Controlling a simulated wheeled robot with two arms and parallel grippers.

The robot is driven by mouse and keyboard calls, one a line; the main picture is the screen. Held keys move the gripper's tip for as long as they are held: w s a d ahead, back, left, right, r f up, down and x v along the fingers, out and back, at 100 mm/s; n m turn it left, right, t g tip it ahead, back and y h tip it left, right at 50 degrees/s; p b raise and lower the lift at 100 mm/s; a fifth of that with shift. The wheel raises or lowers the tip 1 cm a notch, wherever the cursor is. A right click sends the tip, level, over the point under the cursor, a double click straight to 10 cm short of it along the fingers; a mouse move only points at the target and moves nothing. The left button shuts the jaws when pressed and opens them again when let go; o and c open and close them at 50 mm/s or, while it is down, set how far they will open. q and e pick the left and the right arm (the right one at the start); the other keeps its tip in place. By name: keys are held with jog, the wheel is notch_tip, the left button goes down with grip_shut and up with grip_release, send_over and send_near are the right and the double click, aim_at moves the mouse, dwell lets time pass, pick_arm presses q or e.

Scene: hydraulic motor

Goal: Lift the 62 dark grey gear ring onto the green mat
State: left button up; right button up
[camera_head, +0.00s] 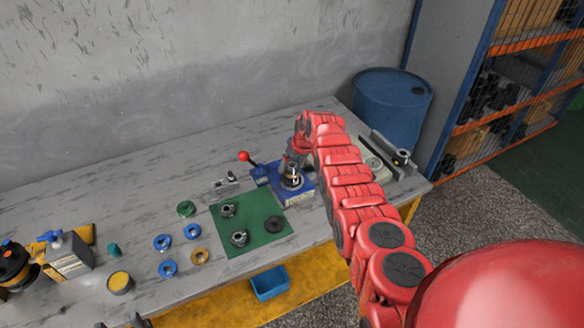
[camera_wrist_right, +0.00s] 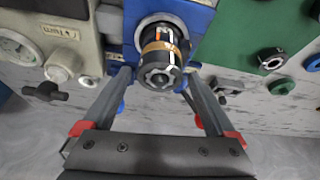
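A motor stack (camera_wrist_right: 160,58) of dark and metallic ring parts with a brown band stands in the blue fixture (camera_head: 300,197); its top (camera_head: 292,180) shows small in the head view. I cannot tell which layer is the 62 dark grey gear ring. My right gripper (camera_wrist_right: 158,82) is open, its fingers on either side of the stack with visible gaps. In the head view this gripper (camera_head: 295,158) is over the fixture. The green mat (camera_head: 258,205) lies left of the fixture, bearing two grey gear parts (camera_head: 227,210) and a dark disc (camera_head: 275,224). Dark tips at the bottom left edge may be my left gripper.
A red-knobbed lever (camera_head: 244,156) stands beside the fixture. Blue rings (camera_head: 192,231), a brass ring (camera_head: 200,256) and a green ring (camera_head: 186,208) lie left of the mat. A pale gauge device (camera_head: 378,165) is right of the fixture. The table's back left is clear.

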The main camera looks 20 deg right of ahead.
grip_shut()
jog(key=shift+r, duration=0.1)
dwell(0.4)
notch_tip(320, 180, up, 8)
jog(key=b, duration=0.3)
jog(key=shift+w+d+r, duration=0.1)
jog(key=shift+r, duration=0.85)
jog(key=shift+r+b, duration=0.15)
jog(key=shift+b, duration=0.15)
jog(key=shift+r, duration=0.65)
